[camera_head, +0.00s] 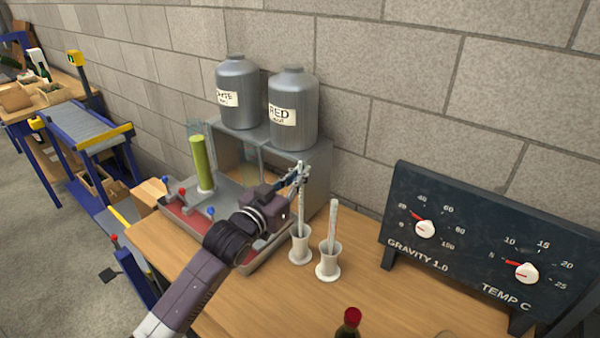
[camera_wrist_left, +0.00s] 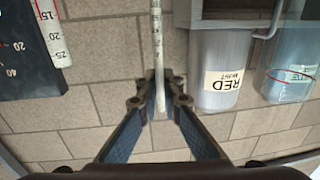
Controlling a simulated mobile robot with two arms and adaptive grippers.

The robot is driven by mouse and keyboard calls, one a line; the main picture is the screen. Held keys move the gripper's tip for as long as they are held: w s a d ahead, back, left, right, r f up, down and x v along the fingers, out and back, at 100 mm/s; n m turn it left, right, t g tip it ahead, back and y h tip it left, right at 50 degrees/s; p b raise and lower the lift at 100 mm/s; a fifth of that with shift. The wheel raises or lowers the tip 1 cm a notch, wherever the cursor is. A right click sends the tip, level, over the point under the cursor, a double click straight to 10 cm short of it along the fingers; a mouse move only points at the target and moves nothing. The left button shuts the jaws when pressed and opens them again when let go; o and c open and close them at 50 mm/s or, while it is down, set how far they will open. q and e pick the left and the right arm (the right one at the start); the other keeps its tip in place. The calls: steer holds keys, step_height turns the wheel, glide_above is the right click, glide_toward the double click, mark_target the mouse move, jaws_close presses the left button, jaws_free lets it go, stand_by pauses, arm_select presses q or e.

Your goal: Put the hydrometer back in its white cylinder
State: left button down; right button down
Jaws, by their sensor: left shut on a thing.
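My left gripper (camera_head: 300,176) is shut on the hydrometer (camera_head: 300,205), a thin pale rod with scale marks, held upright. In the left wrist view the hydrometer (camera_wrist_left: 158,45) runs between the two fingertips (camera_wrist_left: 158,101). Its lower end meets the mouth of a white cylinder (camera_head: 300,250) with a flared foot on the table; how deep it sits inside is hidden. A second white cylinder (camera_head: 328,266) stands close to the right, with a marked rod (camera_head: 333,222) upright in it. My right gripper is not in view.
A dial board (camera_head: 470,245) stands at the right. Two grey jugs, one labelled RED (camera_head: 293,108), stand on a metal stand behind. A tray with levers and a green column (camera_head: 203,165) is at the left. A red-capped bottle (camera_head: 349,322) is at the front. The wooden table (camera_head: 290,310) has free room.

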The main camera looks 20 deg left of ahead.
arm_select(q)
steer(key=shift+f+b, duration=0.65)
steer(key=shift+f, duration=0.6)
steer(key=c, duration=2)
jaws_free()
steer(key=v, duration=1.2)
